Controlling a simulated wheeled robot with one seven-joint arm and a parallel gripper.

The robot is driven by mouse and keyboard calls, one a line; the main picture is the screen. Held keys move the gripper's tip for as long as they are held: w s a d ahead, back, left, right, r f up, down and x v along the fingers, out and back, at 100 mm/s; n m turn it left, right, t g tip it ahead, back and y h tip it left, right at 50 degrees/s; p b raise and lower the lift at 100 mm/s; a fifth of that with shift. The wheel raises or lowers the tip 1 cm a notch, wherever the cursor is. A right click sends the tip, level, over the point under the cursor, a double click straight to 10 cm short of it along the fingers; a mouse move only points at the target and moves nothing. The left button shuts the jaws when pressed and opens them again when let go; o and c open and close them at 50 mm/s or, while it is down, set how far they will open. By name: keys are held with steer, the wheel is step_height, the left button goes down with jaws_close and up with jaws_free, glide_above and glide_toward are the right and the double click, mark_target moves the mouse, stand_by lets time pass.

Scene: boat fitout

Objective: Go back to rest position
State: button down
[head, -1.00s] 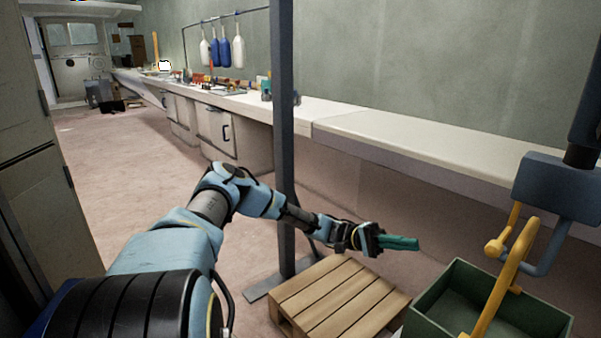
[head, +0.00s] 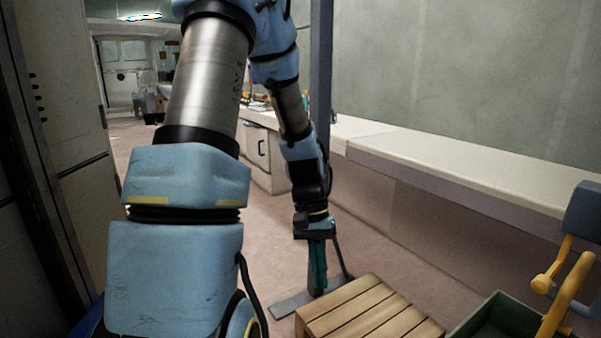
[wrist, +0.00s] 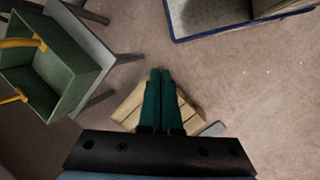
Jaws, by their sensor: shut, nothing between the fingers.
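My gripper (head: 318,264) hangs pointing down in the head view, with its green fingers together and nothing between them. It is in front of the grey post's foot and to the left of the wooden pallet (head: 370,312). In the wrist view the shut fingers (wrist: 160,75) point away from the camera, with part of the pallet (wrist: 130,110) showing behind them. My arm is raised and folded, with its upper links filling the middle left of the head view.
A grey post (head: 321,80) stands beside my forearm. A long white counter (head: 450,160) runs along the wall. A green bin (head: 500,318) with yellow hooks above it is at lower right; it also shows in the wrist view (wrist: 55,75). A tall cabinet (head: 60,120) stands at left.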

steer(key=a+r+n+t+y, duration=0.1)
steer(key=a+r+n+t, duration=0.2)
steer(key=a+r+t, duration=0.55)
step_height(320, 180, up, 21)
steer(key=a+g+p, duration=0.2)
steer(key=g+p, duration=0.1)
steer(key=p, duration=1.8)
steer(key=shift+s+a+f+p, duration=0.15)
steer(key=shift+s+f+p, duration=0.05)
steer(key=shift+s+p, duration=0.2)
